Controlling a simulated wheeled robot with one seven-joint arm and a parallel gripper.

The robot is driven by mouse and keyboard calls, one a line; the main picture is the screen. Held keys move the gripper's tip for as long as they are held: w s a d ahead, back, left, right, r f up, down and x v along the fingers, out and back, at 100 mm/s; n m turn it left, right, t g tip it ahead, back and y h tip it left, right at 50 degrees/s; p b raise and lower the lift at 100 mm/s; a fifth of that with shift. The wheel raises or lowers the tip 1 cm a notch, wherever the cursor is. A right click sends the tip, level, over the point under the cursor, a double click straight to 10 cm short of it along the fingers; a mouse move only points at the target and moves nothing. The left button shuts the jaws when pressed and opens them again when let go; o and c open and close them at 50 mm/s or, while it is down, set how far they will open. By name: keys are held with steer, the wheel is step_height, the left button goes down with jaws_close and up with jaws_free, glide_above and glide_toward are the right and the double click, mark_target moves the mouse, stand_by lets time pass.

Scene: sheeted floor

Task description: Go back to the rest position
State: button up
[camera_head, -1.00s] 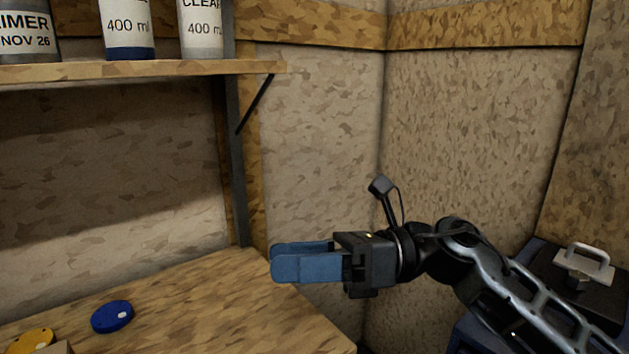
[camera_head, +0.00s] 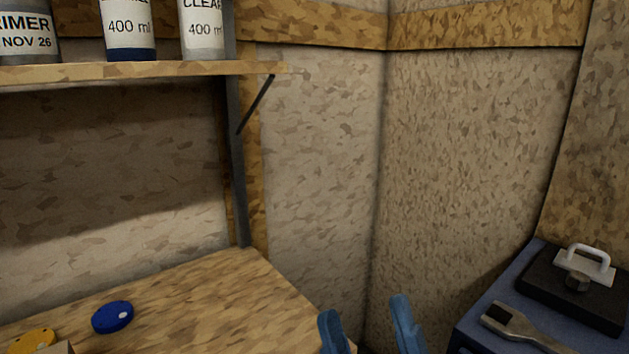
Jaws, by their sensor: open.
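My gripper (camera_head: 368,325) is at the bottom edge of the head view, right of centre. Only its two blue fingers show, pointing up and spread well apart with nothing between them. The rest of the gripper and the arm are out of view below. The fingers are by the right end of the wooden bench (camera_head: 235,290), and the left finger overlaps the bench's edge in the picture.
A blue disc (camera_head: 113,316) and a yellow disc (camera_head: 33,340) lie on the bench. A shelf (camera_head: 130,71) above holds several labelled containers. At right, a blue cabinet (camera_head: 485,307) carries a wrench (camera_head: 520,325) and a black block with a handle (camera_head: 580,285).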

steer(key=s+d+f+m+g+h, duration=0.3)
steer(key=s+d+f+m, duration=0.1)
steer(key=s, duration=0.5)
steer(key=s+d+f+m+g+h, duration=0.4)
steer(key=s+d+f, duration=0.3)
steer(key=s, duration=0.2)
steer(key=s+d+f+m+g+h, duration=0.3)
steer(key=s+d+f+m, duration=0.2)
steer(key=s, duration=0.4)
steer(key=shift+d+f+m+g+h, duration=0.4)
steer(key=shift+f, duration=0.35)
